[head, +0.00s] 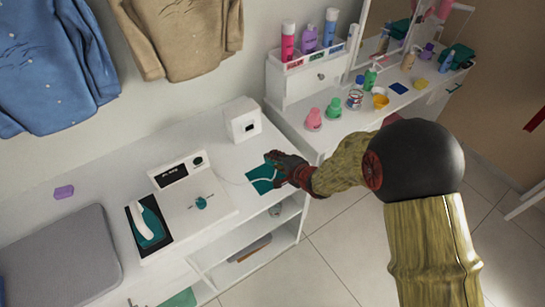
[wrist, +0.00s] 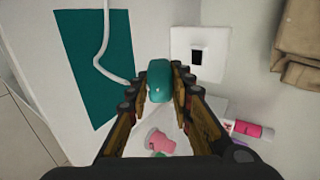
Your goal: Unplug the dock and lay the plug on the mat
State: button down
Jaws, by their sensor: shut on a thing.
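My gripper (head: 284,168) is shut on the teal plug (wrist: 160,80), which sits between the fingertips (wrist: 158,88) in the wrist view. A white cable (wrist: 103,45) runs from the plug across the teal mat (wrist: 88,60). In the head view the mat (head: 260,180) lies on the white counter, and my gripper overlaps its right side, hiding the plug. In the wrist view the plug is to the right of the mat; its height above the counter is unclear. The white socket box (head: 242,120) stands behind, its dark opening empty in the wrist view (wrist: 196,58). The dock (head: 185,195) stands to the left.
A teal iron (head: 150,224) rests at the dock's left. A grey pad (head: 60,262) and purple block (head: 64,192) lie farther left. A pink bottle (head: 313,120) and other toiletries stand on the vanity at right. Open shelves (head: 250,250) are below the counter.

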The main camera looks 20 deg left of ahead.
jog(key=shift+f, duration=0.2)
notch_tip(320, 180, down, 6)
jog(key=b, duration=0.7)
jog(key=c, duration=1.5)
grip_release()
jog(key=shift+c, duration=0.2)
jog(key=o, duration=0.4)
jog(key=shift+c, duration=0.2)
jog(key=shift+r, duration=0.15)
notch_tip(320, 180, up, 7)
jog(key=s+d+p, duration=0.2)
jog(key=p, duration=0.6)
jog(key=shift+d, duration=0.3)
